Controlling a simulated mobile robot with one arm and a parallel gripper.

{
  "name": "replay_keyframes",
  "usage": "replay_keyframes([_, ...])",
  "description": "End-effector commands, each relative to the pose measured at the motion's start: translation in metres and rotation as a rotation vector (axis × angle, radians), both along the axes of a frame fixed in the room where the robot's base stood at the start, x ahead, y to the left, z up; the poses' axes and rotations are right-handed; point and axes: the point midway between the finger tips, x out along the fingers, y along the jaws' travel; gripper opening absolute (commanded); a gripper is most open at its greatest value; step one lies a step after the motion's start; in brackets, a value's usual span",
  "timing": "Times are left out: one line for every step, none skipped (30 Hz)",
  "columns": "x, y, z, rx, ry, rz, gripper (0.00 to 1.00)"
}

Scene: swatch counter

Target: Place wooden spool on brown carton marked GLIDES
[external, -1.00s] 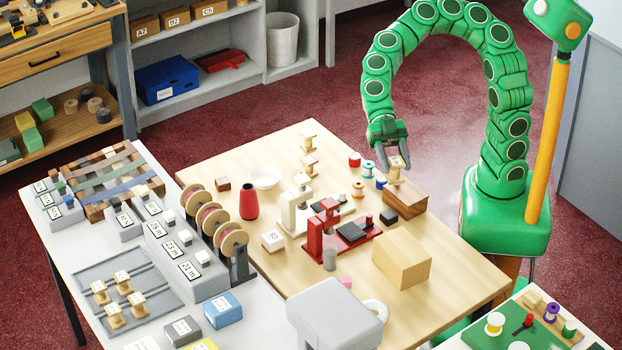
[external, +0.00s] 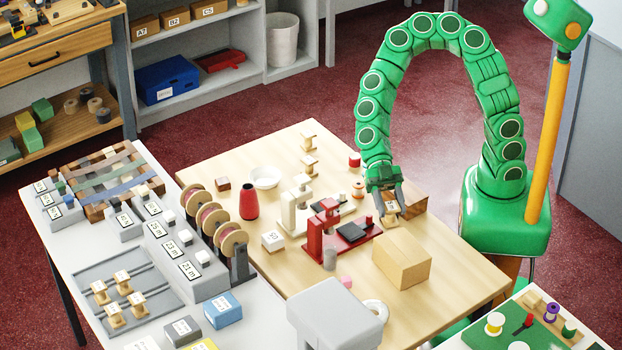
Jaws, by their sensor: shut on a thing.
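My gripper (external: 389,205) points down and is shut on a wooden spool (external: 391,220) with a pale label on its end. The spool is just behind the tan-brown carton (external: 403,262) in the picture. I cannot tell whether it touches anything below. The carton stands closed on the wooden table; no GLIDES marking is readable on it from this view. My gripper covers the upper part of the spool.
A red device (external: 316,237) with a black-topped plate (external: 352,232) is to the left.

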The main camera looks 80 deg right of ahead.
Motion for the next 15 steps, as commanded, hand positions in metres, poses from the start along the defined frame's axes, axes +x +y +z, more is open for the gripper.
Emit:
replay_keyframes([0.0, 0.0, -0.003, -0.001, 0.002, -0.001, 0.18])
replay_keyframes([0.0, 0.0, -0.004, -0.001, 0.002, -0.001, 0.18])
replay_keyframes([0.0, 0.0, -0.007, -0.001, 0.002, -0.001, 0.18])
replay_keyframes([0.0, 0.0, -0.009, 0.0, 0.001, 0.0, 0.18])
replay_keyframes([0.0, 0.0, -0.012, 0.0, 0.001, 0.0, 0.18])
replay_keyframes([0.0, 0.0, -0.016, -0.001, 0.002, -0.001, 0.18])
replay_keyframes([0.0, 0.0, -0.019, -0.001, 0.002, 0.0, 0.18])
replay_keyframes([0.0, 0.0, -0.023, 0.0, 0.001, 0.001, 0.18])
replay_keyframes([-0.001, 0.0, -0.027, -0.001, 0.002, 0.0, 0.18])
replay_keyframes([-0.001, 0.0, -0.031, -0.001, 0.002, 0.001, 0.18])
replay_keyframes([-0.001, 0.0, -0.034, 0.0, 0.003, 0.001, 0.18])
replay_keyframes([-0.001, 0.0, -0.038, 0.0, 0.004, 0.001, 0.18])
replay_keyframes([-0.001, 0.0, -0.04, -0.001, 0.004, 0.002, 0.18])
replay_keyframes([-0.001, 0.0, -0.042, 0.0, 0.003, 0.001, 0.18])
replay_keyframes([-0.001, 0.0, -0.045, 0.001, 0.003, 0.001, 0.18])
